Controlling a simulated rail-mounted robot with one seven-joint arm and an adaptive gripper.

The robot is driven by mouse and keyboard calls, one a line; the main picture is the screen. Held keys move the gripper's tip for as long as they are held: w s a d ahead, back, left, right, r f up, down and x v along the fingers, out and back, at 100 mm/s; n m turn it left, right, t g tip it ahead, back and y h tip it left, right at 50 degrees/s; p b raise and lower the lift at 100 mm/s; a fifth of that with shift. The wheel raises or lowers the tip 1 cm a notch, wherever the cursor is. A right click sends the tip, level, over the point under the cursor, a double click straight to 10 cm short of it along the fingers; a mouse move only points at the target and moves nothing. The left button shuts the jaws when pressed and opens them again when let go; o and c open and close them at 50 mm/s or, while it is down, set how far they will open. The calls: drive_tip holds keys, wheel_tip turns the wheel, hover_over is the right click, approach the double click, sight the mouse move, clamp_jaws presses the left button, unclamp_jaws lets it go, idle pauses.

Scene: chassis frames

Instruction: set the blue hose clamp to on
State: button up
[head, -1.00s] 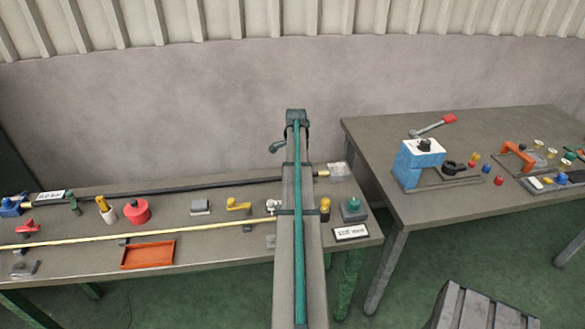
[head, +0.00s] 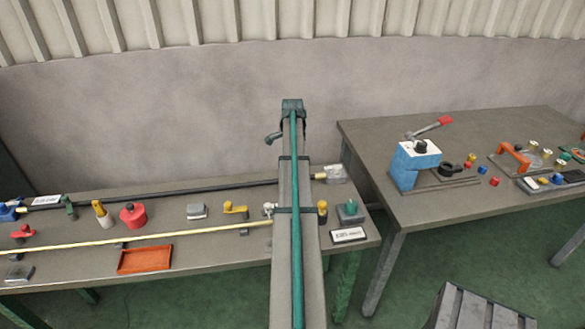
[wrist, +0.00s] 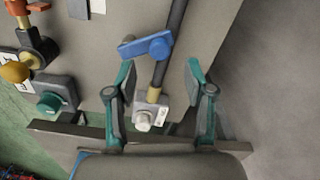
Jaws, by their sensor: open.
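The blue hose clamp (wrist: 135,48) sits on the black hose (wrist: 176,22) in the wrist view. Its lever points left, roughly crosswise to the hose. My gripper (wrist: 158,74) is open, its two green fingers on either side of the hose line. The left fingertip is close to the clamp's lower side; I cannot tell whether they touch. The right finger is clear of the clamp. In the head view the clamp and my fingers are not visible, and my arm covers that part of the bench. The hose (head: 160,191) shows left of the arm there.
A brass fitting and pale end block (wrist: 148,112) lie between my fingers. A green knob (wrist: 50,103) and a yellow knob (wrist: 14,72) stand left. The head view shows an orange tray (head: 145,259), red parts (head: 133,215) and a second table (head: 450,140) at right.

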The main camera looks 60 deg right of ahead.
wheel_tip(320, 180, up, 7)
idle(0.3)
drive_tip(key=shift+r, duration=0.15)
